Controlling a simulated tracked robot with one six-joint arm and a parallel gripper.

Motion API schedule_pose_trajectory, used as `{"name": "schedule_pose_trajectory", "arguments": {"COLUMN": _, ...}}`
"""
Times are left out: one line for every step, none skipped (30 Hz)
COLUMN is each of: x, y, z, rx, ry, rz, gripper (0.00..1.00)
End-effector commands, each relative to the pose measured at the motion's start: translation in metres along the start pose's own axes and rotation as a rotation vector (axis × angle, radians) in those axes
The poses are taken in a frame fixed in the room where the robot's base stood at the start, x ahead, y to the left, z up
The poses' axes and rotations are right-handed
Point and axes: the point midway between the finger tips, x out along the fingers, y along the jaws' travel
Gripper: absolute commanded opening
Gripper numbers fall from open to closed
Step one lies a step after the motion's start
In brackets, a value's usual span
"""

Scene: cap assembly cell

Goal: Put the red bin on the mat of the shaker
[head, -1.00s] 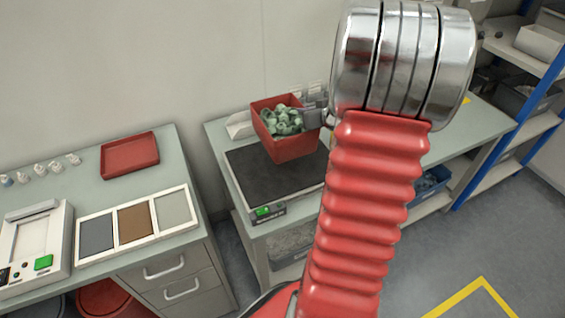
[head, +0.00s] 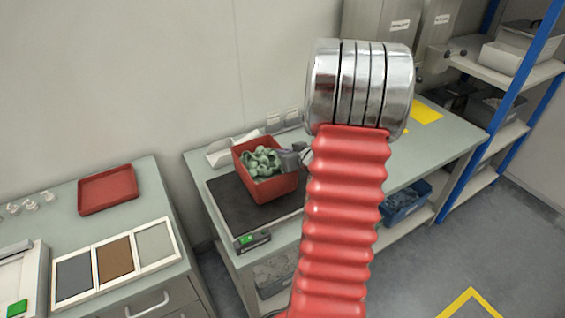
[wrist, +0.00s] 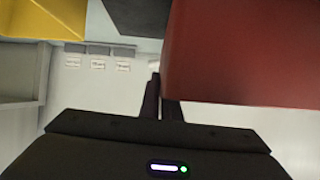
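The red bin (head: 268,188) is full of pale green caps (head: 262,161) and is upright over the right part of the shaker's dark mat (head: 235,211). I cannot tell whether its bottom touches the mat or is slightly above it. In the wrist view the bin (wrist: 245,55) fills the upper right, beside the close fingers (wrist: 161,98).
The shaker stands on a grey-green bench (head: 435,150). A blue bin (head: 404,204) is on the shelf below. At left, another table carries a red tray (head: 107,189) and a three-panel board (head: 116,260). A blue-post rack (head: 500,110) stands at right.

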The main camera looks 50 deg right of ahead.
Motion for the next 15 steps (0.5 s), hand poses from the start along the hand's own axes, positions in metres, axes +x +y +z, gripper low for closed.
{"name": "schedule_pose_trajectory", "arguments": {"x": 0.001, "y": 0.000, "z": 0.000, "rx": 0.001, "ry": 0.002, "rz": 0.000, "gripper": 0.00}}
{"name": "schedule_pose_trajectory", "arguments": {"x": 0.001, "y": 0.000, "z": 0.001, "rx": 0.001, "ry": 0.001, "rz": -0.001, "gripper": 0.00}}
{"name": "schedule_pose_trajectory", "arguments": {"x": 0.002, "y": 0.000, "z": 0.004, "rx": 0.002, "ry": 0.001, "rz": -0.001, "gripper": 0.00}}
{"name": "schedule_pose_trajectory", "arguments": {"x": 0.004, "y": 0.000, "z": 0.006, "rx": 0.002, "ry": 0.001, "rz": -0.001, "gripper": 0.00}}
{"name": "schedule_pose_trajectory", "arguments": {"x": 0.005, "y": 0.000, "z": 0.009, "rx": 0.002, "ry": 0.000, "rz": -0.001, "gripper": 0.00}}
{"name": "schedule_pose_trajectory", "arguments": {"x": 0.007, "y": 0.000, "z": 0.012, "rx": 0.003, "ry": 0.000, "rz": -0.001, "gripper": 0.00}}
{"name": "schedule_pose_trajectory", "arguments": {"x": 0.009, "y": 0.000, "z": 0.015, "rx": 0.002, "ry": 0.000, "rz": -0.001, "gripper": 0.00}}
{"name": "schedule_pose_trajectory", "arguments": {"x": 0.010, "y": 0.001, "z": 0.019, "rx": 0.002, "ry": -0.001, "rz": -0.001, "gripper": 0.00}}
{"name": "schedule_pose_trajectory", "arguments": {"x": 0.013, "y": 0.001, "z": 0.022, "rx": 0.004, "ry": -0.001, "rz": -0.001, "gripper": 0.00}}
{"name": "schedule_pose_trajectory", "arguments": {"x": 0.014, "y": 0.001, "z": 0.025, "rx": 0.002, "ry": 0.000, "rz": -0.001, "gripper": 0.00}}
{"name": "schedule_pose_trajectory", "arguments": {"x": 0.015, "y": 0.001, "z": 0.027, "rx": 0.001, "ry": 0.000, "rz": -0.001, "gripper": 0.00}}
{"name": "schedule_pose_trajectory", "arguments": {"x": 0.017, "y": 0.001, "z": 0.030, "rx": 0.002, "ry": 0.001, "rz": -0.001, "gripper": 0.00}}
{"name": "schedule_pose_trajectory", "arguments": {"x": 0.017, "y": 0.001, "z": 0.031, "rx": 0.002, "ry": 0.001, "rz": -0.001, "gripper": 0.00}}
{"name": "schedule_pose_trajectory", "arguments": {"x": 0.018, "y": 0.001, "z": 0.032, "rx": 0.001, "ry": 0.002, "rz": 0.000, "gripper": 0.00}}
{"name": "schedule_pose_trajectory", "arguments": {"x": 0.018, "y": 0.001, "z": 0.032, "rx": 0.000, "ry": 0.002, "rz": 0.000, "gripper": 0.00}}
